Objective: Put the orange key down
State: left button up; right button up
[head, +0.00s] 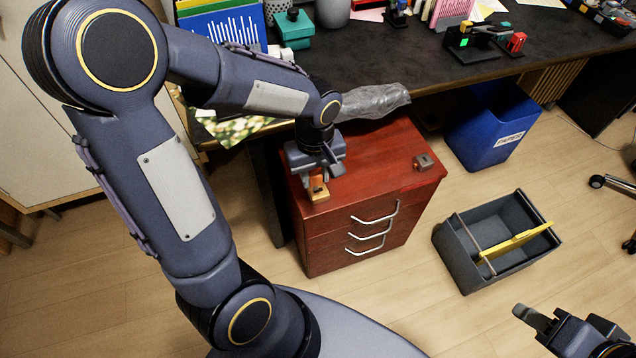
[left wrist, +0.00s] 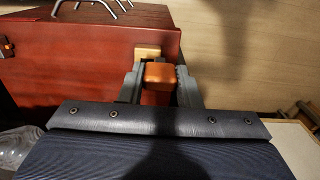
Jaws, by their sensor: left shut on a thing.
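The orange key (left wrist: 159,74) shows in the left wrist view as a small orange block between my left fingers. A tan wooden piece (left wrist: 148,50) shows just beyond it; I cannot tell whether the two are joined. My left gripper (left wrist: 160,82) is shut on the orange key. In the head view my left gripper (head: 317,172) is over the front left part of the red cabinet's top (head: 375,150), with the orange key (head: 318,187) below it. Whether the key touches the top is unclear. My right gripper (head: 565,322) is open and empty over the floor, lower right.
A small grey-brown block (head: 424,162) sits at the cabinet top's right. A crumpled grey bag (head: 373,101) lies behind, by the dark desk (head: 400,65). A blue bin (head: 492,122) and grey tote with yellow bar (head: 470,262) stand to the right. The cabinet top's middle is clear.

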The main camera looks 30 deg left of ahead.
aim_at(318, 174)
pick_arm(q)
jog(key=w+f, duration=0.1)
jog(key=w+a+f, duration=0.1)
jog(key=f, duration=0.1)
jog(key=w+f+b, duration=0.1)
jog(key=f, duration=0.1)
jog(key=shift+w+a, duration=0.2)
jog(key=shift+w, duration=0.05)
jog(key=shift+w+a+f+b, duration=0.15)
jog(key=shift+f+b, duration=0.1)
jog(key=shift+f, duration=0.65)
jog(key=shift+w+d+f+b, duration=0.1)
jog(key=shift+w+f+b, duration=0.1)
jog(key=shift+f, duration=0.7)
jog(key=shift+f, duration=0.2)
jog(key=o, duration=1)
jog(key=shift+c, duration=0.2)
